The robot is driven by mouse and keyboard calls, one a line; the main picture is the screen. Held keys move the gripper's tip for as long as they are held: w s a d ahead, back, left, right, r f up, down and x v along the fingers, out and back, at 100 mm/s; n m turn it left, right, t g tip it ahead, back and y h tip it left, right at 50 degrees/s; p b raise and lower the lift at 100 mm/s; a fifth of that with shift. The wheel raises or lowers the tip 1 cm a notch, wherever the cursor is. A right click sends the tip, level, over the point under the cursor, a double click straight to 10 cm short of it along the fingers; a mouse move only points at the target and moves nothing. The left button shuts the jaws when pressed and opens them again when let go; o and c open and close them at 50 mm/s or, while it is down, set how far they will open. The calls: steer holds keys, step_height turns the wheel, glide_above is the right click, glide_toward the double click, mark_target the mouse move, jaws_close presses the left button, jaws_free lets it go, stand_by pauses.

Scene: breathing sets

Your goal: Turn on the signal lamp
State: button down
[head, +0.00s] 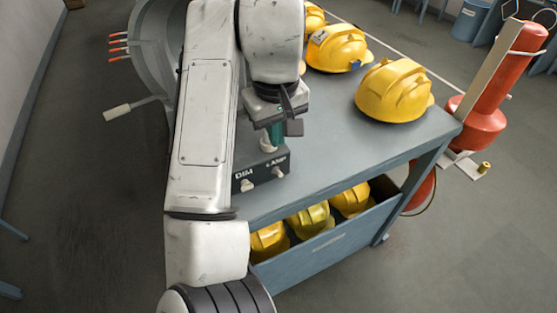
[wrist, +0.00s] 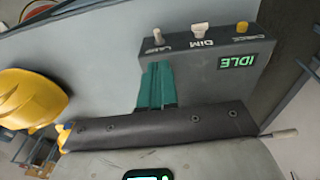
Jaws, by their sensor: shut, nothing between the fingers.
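A dark control box (head: 262,174) stands on the grey cart top, with labels DIM and LAMP on its front. My gripper (wrist: 157,66), with green fingers, is shut and empty. In the head view it (head: 270,142) is at the box's top, behind the LAMP side. I cannot tell whether it touches the box. No signal lamp is identifiable.
Yellow helmets (head: 394,90) stand on the cart top (head: 345,140), and more lie in the open drawer (head: 328,240) below. A red cylinder-like object (head: 487,95) stands right of the cart. The cart top right of the box is clear.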

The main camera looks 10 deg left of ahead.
mark_target(277, 172)
steer(key=shift+f, duration=0.1)
steer(key=f, duration=0.3)
steer(key=w+f+p, duration=0.1)
steer(key=f, duration=0.5)
steer(key=shift+w+a+f+p, duration=0.1)
steer(key=shift+w+f+p, duration=0.2)
steer(key=shift+f, duration=0.1)
